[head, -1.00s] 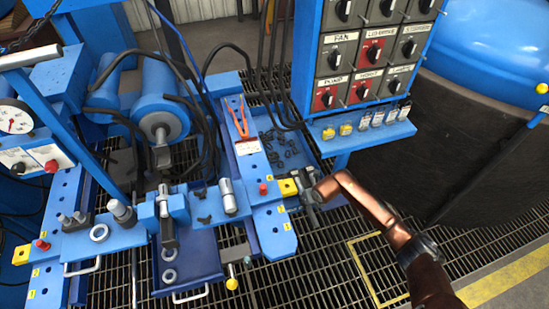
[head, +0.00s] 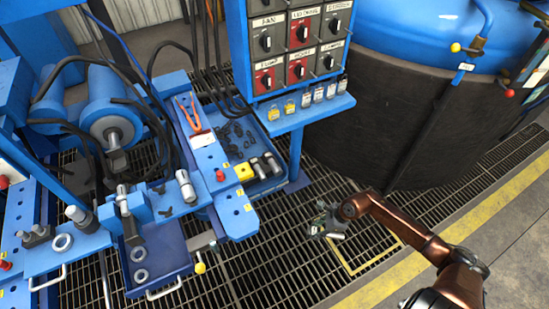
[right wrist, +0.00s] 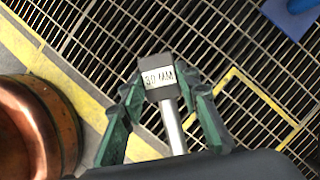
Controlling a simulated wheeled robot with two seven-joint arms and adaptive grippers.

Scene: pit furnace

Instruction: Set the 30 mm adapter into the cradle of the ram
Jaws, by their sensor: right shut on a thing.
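The 30 mm adapter, a dark block with a white label and a silver stem, shows in the right wrist view (right wrist: 159,78). My right gripper (right wrist: 160,100) is shut on it, with one green finger on each side. In the head view my right gripper (head: 326,222) is over the floor grating, right of the blue bench and apart from it. The ram (head: 108,112) is a blue cylinder with a silver end, at the left in the head view. I cannot clearly make out its cradle among the dark fittings in front. My left gripper is not in view.
A blue tray (head: 284,183) with dark cylindrical pieces lies beside the bench, below the switch panel (head: 297,45) and its shelf (head: 310,115). A large tank (head: 400,110) stands behind. Open grating (head: 270,250) lies between bench and gripper. Black hoses run around the ram.

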